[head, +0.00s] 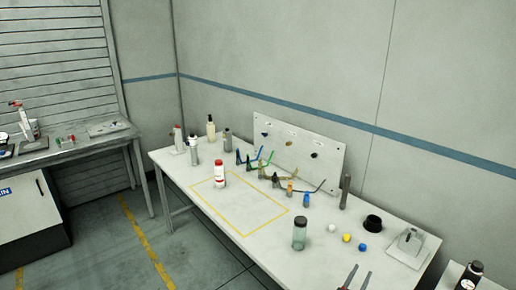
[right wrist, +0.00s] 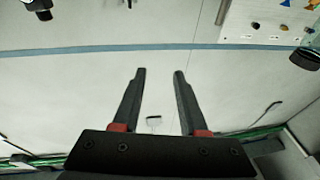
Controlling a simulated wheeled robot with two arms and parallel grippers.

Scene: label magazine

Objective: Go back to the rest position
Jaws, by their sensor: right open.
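My right gripper (head: 360,271) shows only as two dark fingertips at the bottom edge of the head view, in front of the white table (head: 225,233). In the right wrist view the same gripper (right wrist: 159,72) has its two black fingers apart, with nothing between them. The wrist view looks past the fingers at a pale wall with a blue stripe. My left gripper is in neither view.
Small white, yellow and blue balls (head: 346,237) lie behind. A red-and-white bottle (head: 219,174) stands inside a yellow outline. The table's front left is clear.

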